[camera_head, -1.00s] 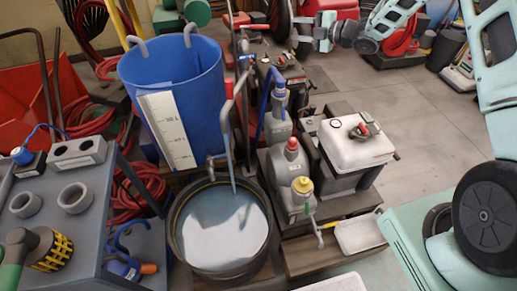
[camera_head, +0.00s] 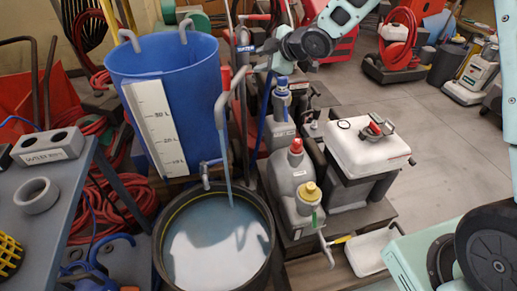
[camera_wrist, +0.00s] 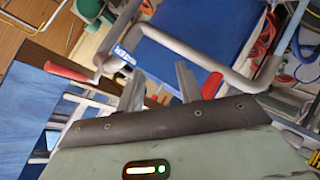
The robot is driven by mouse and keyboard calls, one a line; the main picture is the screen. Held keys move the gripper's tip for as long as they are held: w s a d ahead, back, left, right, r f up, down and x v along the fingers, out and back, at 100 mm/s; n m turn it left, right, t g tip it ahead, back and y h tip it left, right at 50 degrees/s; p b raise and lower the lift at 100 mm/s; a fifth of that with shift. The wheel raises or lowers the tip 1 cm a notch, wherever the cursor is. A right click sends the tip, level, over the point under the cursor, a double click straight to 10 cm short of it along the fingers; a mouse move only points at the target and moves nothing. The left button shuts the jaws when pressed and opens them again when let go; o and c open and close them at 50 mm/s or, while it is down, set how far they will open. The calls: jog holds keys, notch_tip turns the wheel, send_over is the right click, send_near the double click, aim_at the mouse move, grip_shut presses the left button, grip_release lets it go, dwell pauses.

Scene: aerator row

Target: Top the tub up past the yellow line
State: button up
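The black round tub (camera_head: 270,262) stands on the floor at the bottom middle of the head view. A yellow line (camera_head: 196,195) runs around its inner wall, and the pale water (camera_head: 215,245) lies below it. A thin bluish stream (camera_head: 227,165) runs from a grey spout pipe (camera_head: 221,110) into the water. My gripper (camera_head: 245,48) is at the upright pipes behind the tub; its fingers are small there. In the wrist view my gripper (camera_wrist: 158,90) has its fingers apart with nothing clearly between them. A red lever (camera_wrist: 72,72) shows left of it and a red handle (camera_wrist: 211,85) right of it.
A blue barrel (camera_head: 190,100) with a white level scale stands behind the tub. Grey bottles (camera_head: 297,175) and a white-topped container (camera_head: 362,150) stand to the right. A grey bench (camera_head: 70,185) is at left.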

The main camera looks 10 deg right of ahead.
jog(key=s+a+f+m+g+h+b, duration=0.1)
jog(key=s+a+f+m+g+b, duration=0.1)
jog(key=s+f+b, duration=0.3)
jog(key=s+a+f+m+g+h+b, duration=0.1)
jog(key=s+a+f+m+g+b, duration=0.1)
jog(key=s, duration=1.2)
jog(key=shift+s+a+f+m+g+h+b, duration=0.25)
jog(key=shift+a+f+m+h+b, duration=0.2)
jog(key=shift+a+f+b, duration=1.05)
jog(key=shift+d+f, duration=0.4)
jog(key=shift+f, duration=0.25)
